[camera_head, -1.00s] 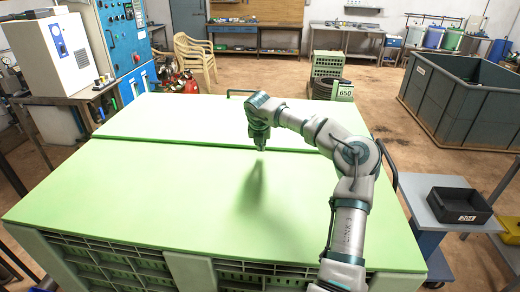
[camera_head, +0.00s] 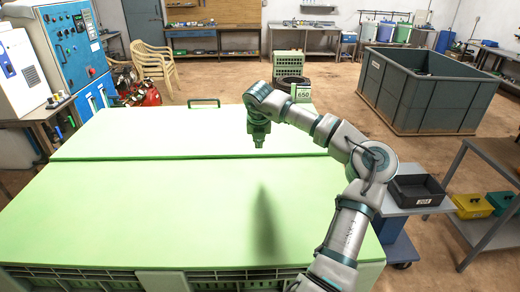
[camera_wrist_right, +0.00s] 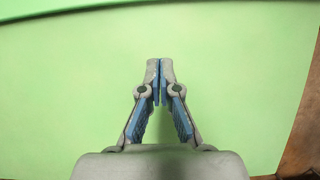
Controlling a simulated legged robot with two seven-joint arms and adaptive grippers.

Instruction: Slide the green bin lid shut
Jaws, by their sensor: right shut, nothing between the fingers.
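The green bin lid (camera_head: 160,210) lies as a broad pale-green panel over the front of the bin, and a second green panel (camera_head: 170,130) lies behind it past a dark seam. My right gripper (camera_head: 259,143) points down above the panels near the seam, shut and empty. In the right wrist view my right gripper (camera_wrist_right: 160,65) shows its fingertips together over the green surface (camera_wrist_right: 70,90). Whether the fingertips touch the surface I cannot tell. A dark handle bar (camera_head: 204,102) stands at the far edge. My left gripper does not show.
A cart with a black tray (camera_head: 416,190) stands close to the right of my right arm. A large grey tank (camera_head: 425,90) is at the back right. A blue control cabinet (camera_head: 65,50) stands at the left. The panels are clear of objects.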

